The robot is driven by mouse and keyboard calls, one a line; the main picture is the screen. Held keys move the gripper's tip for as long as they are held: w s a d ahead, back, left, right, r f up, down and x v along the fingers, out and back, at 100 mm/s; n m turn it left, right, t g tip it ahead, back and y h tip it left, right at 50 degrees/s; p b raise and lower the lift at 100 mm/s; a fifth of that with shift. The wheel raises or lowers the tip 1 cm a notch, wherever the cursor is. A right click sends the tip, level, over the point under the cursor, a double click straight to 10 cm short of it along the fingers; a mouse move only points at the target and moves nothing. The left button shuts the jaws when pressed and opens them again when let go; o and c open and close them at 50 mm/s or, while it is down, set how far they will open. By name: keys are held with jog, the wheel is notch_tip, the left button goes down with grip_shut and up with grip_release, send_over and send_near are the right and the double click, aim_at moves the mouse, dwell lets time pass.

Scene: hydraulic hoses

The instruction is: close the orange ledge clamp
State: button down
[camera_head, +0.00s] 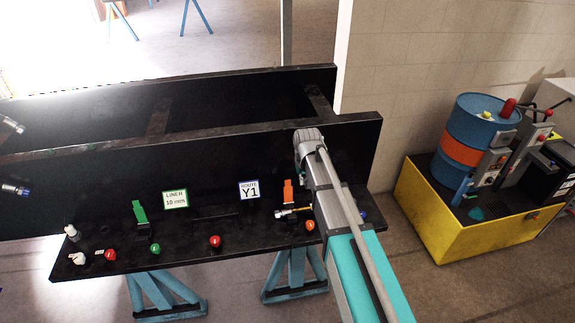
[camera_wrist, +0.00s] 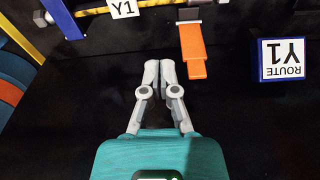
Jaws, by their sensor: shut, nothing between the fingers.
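The orange ledge clamp (camera_head: 288,191) stands on the black ledge, right of the ROUTE Y1 sign, with its orange lever pointing up. In the wrist view the clamp's orange lever (camera_wrist: 193,52) extends from a grey and black base near the top, right of my fingertips. My gripper (camera_wrist: 160,64) is shut and empty, its fingertips together. They appear beside the lever with a small gap in the picture; the depth between them is unclear. In the head view my arm hides the gripper's fingers.
A ROUTE Y1 sign (camera_head: 249,190) and a green clamp (camera_head: 139,212) stand left of the orange clamp. Red and green knobs line the ledge (camera_head: 190,246). A black wall panel rises behind. A blue drum (camera_head: 480,135) sits in a yellow tray (camera_head: 436,214) at right.

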notch_tip(320, 180, up, 6)
jog(key=p, duration=0.4)
send_over(288, 192)
jog(key=shift+w+a+n, duration=0.15)
jog(key=shift+w+n, duration=0.15)
jog(key=shift+w, duration=0.4)
jog(key=shift+f, duration=0.2)
jog(key=f+b, duration=0.3)
jog(key=w+f+b, duration=0.1)
jog(key=f+b, duration=0.5)
jog(key=shift+w+a+f, duration=0.2)
jog(key=shift+w+f, duration=0.05)
